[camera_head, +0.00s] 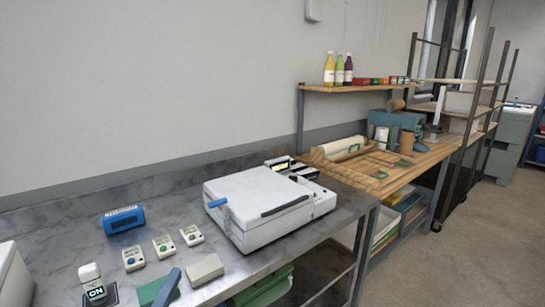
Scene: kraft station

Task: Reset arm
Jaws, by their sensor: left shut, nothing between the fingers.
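Neither of my grippers can be made out in the head view. No arm of mine can be made out either. The grey metal worktable (60,228) fills the lower left. A large white machine with a closed lid (258,200) stands on it, with a blue handle at its left and a dark bar along its front.
A blue device (124,220), several small button boxes (163,246), a beige block (205,270) and a small white device with a green display (92,283) lie on the table. A wooden bench (410,172) with a bottle shelf (345,88) adjoins at right. Floor is open at far right.

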